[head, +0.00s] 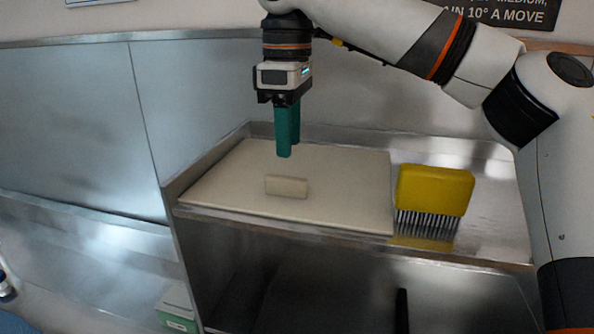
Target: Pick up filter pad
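A wide, flat cream slab (345,185), which looks like the filter pad, lies on the steel counter. A small cream block (287,187) sits on its middle, towards the front; I cannot tell whether it is a handle fixed to the slab. My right gripper (290,150) points straight down above the slab, a little behind and above the small block. Its two green fingers are apart, one partly behind the other, and nothing shows between them. My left gripper is not in view.
A yellow brush (434,192) with bristles down stands on the counter just right of the slab. A raised steel edge (212,160) runs along the slab's left side, and a steel wall stands behind. A green and white box (178,308) is low at the left.

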